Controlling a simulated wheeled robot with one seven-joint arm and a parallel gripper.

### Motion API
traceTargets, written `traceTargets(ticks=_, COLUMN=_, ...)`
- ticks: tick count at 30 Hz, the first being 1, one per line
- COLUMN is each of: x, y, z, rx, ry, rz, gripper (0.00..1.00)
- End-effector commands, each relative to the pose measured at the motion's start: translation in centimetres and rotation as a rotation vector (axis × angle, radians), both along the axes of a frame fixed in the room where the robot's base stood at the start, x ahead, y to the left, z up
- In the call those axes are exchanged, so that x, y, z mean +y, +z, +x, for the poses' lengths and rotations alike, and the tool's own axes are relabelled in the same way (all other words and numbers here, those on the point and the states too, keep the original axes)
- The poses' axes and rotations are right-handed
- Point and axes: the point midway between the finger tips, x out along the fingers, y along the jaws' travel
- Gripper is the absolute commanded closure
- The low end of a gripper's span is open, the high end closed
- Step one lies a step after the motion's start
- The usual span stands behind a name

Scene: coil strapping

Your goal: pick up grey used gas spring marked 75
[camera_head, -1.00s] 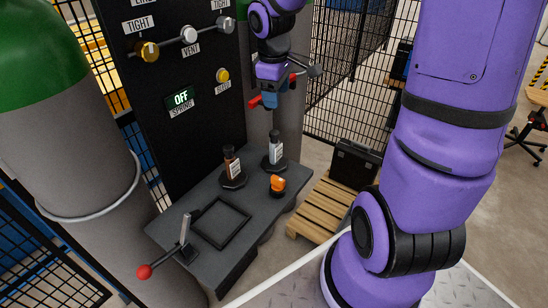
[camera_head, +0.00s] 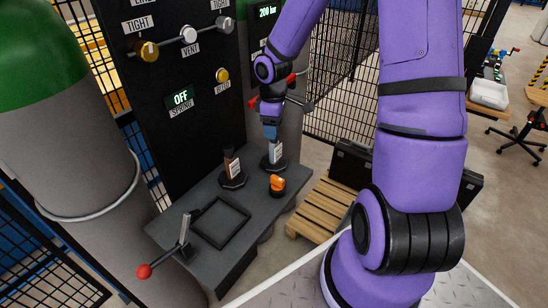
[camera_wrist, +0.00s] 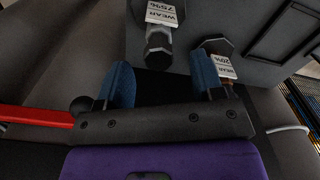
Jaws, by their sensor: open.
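The grey gas spring (camera_head: 276,153) stands upright in a black base at the back right of the dark bench. In the wrist view the grey spring (camera_wrist: 158,42) carries a white label reading WEAR 75%. My gripper (camera_head: 271,135) is at the spring's upper end and hides its top in the head view. In the wrist view my gripper (camera_wrist: 163,68) is open, with its blue fingers apart and the spring appearing between them, just past the tips. I cannot tell whether either finger touches it.
A brown spring (camera_head: 231,161) with its own label stands in a base to the left. An orange-topped knob (camera_head: 277,183) is in front. The bench also bears a square black frame (camera_head: 220,222) and a red-ball lever (camera_head: 145,271). The panel and red valve handle are close behind.

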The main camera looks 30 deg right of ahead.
Motion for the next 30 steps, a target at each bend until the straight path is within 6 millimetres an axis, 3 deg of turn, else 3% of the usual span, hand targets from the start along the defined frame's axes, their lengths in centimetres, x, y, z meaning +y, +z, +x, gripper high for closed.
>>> traceTargets(ticks=10, x=-0.1, y=-4.4, z=-0.1, rx=0.002, ry=0.001, rz=0.001, gripper=0.39)
traceTargets(ticks=20, x=-0.2, y=-5.0, z=-0.1, rx=0.001, ry=0.0, rz=-0.001, gripper=0.39)
traceTargets(ticks=28, x=-0.2, y=-5.0, z=-0.1, rx=0.001, ry=0.0, rz=-0.001, gripper=0.98)
traceTargets(ticks=30, x=-0.2, y=-5.0, z=-0.1, rx=0.001, ry=-0.001, rz=-0.001, gripper=1.0)
